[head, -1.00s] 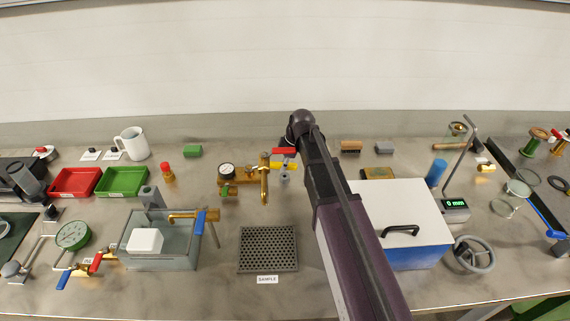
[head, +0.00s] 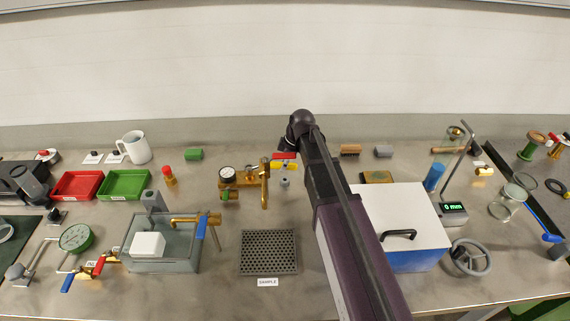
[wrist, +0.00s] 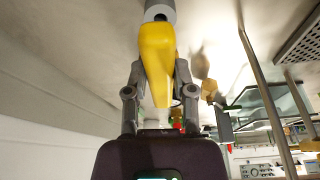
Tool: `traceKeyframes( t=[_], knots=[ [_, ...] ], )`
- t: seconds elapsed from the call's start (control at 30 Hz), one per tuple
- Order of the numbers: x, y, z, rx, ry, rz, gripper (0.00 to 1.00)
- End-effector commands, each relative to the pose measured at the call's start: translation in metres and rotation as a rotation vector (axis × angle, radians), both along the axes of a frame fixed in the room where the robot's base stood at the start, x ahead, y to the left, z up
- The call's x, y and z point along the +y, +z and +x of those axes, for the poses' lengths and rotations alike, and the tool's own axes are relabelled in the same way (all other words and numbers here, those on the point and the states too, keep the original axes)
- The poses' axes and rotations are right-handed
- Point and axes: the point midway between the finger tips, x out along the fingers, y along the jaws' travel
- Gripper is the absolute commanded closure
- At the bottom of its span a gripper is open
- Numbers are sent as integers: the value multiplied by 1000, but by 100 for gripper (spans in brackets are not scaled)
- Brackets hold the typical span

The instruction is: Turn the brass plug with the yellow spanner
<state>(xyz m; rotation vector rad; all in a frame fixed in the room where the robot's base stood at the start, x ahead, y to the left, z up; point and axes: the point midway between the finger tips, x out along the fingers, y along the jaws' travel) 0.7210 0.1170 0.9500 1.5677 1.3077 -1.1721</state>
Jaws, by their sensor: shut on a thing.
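The yellow spanner (wrist: 157,60) stands out large in the wrist view, between the two fingers of my gripper (wrist: 158,92), which is shut on it. Its far end overlaps a grey cylinder (wrist: 160,11); I cannot tell whether they touch. In the head view the spanner (head: 280,165) shows as a small yellow strip just below a red handle (head: 284,155), right of the brass pipework (head: 243,178). My arm hides most of the gripper there. A small grey fitting (head: 285,183) stands below the spanner. I cannot pick out the brass plug with certainty.
The brass pipework carries a round gauge (head: 227,173). A perforated grey plate (head: 268,252) lies in front. A blue box with a white lid (head: 405,215) stands right of my arm. Bare bench lies between tank and pipework.

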Motion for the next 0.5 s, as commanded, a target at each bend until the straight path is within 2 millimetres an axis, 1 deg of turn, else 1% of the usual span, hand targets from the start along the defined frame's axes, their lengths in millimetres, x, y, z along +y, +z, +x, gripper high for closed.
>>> traceKeyframes(
  t=[0.5],
  knots=[
    [0,17,0,0,0,0,100]
  ],
)
